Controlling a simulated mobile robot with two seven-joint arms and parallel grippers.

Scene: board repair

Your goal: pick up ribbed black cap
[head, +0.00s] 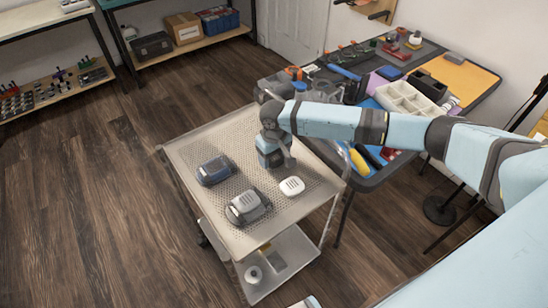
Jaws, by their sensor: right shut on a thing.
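My right gripper (277,164) points down over the perforated top of the cart, close to its far right side. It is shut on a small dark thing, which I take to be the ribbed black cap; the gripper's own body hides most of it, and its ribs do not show. I cannot tell whether the cap touches the cart top. A white ribbed piece (292,186) lies just in front of the gripper, apart from it. My left gripper is not in view.
The cart (183,150) also holds a dark blue device (214,170) and a grey device (246,207). Its lower shelf bears a small white round item (254,275). A crowded workbench with a white compartment tray (405,100) adjoins on the right. Open wooden floor lies left.

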